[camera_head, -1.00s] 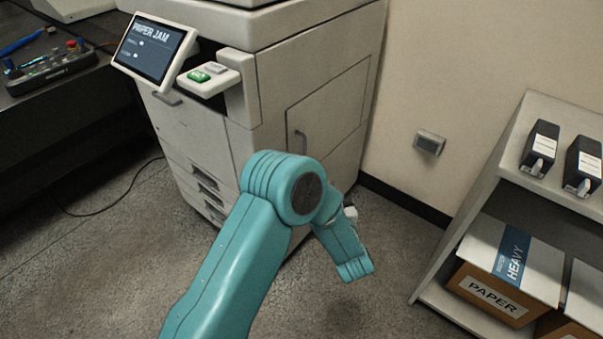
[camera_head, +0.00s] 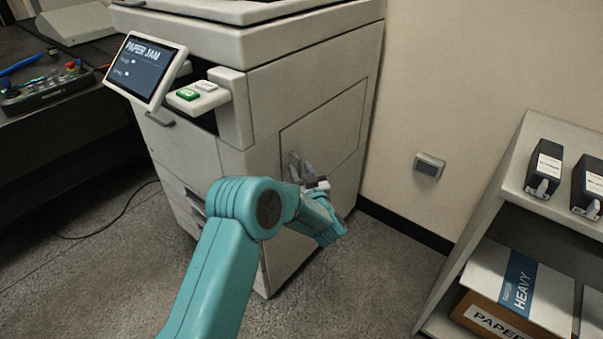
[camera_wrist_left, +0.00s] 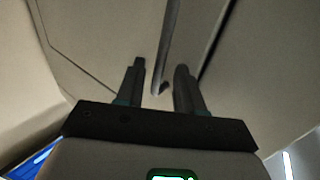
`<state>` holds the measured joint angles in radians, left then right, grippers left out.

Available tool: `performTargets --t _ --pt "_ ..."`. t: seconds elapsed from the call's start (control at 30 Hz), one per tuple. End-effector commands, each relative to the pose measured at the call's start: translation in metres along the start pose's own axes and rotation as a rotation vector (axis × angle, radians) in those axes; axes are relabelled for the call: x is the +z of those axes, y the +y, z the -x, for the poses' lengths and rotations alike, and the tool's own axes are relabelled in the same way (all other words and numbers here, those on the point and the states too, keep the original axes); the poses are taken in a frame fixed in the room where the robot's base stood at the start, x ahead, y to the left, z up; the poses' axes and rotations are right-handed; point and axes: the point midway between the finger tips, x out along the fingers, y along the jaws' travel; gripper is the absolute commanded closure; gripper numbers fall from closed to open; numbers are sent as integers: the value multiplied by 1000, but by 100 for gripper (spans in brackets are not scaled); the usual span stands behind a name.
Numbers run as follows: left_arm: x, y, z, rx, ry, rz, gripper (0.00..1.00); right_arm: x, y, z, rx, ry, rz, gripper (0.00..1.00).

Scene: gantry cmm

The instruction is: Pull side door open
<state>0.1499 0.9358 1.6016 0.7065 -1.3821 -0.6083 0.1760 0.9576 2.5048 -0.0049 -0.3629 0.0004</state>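The side door (camera_head: 335,125) is a closed panel outlined on the right side of the white copier (camera_head: 225,150). Its handle (camera_wrist_left: 168,50) is a thin dark bar in the left wrist view. My left gripper (camera_head: 296,165) is at the door's handle edge in the head view. In the left wrist view my left gripper (camera_wrist_left: 160,80) is open, with the lower end of the handle between its two fingers, and a gap shows on both sides. In the head view the gripper largely hides the handle. My right gripper is not in view.
The copier's screen (camera_head: 147,68) reads PAPER JAM. A shelf (camera_head: 500,200) with dark cartridges and a paper box (camera_head: 510,305) stands at right. A wall outlet (camera_head: 429,166) is beside the copier. A dark table (camera_head: 60,115) is at left. Floor between copier and shelf is clear.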

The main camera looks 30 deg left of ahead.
Motion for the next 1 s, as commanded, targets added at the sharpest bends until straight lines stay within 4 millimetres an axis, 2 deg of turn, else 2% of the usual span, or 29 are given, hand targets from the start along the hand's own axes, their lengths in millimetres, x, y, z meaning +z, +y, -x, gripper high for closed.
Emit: performTargets --t 0.3,0.33,0.43,1.0 --pt "0 3 -5 2 -1 0 63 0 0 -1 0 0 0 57" --pt "0 3 -5 1 -1 0 66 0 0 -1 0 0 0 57" --pt "0 3 -5 1 -1 0 99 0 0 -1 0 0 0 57" --pt "0 2 -5 0 -1 0 100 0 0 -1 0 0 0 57"
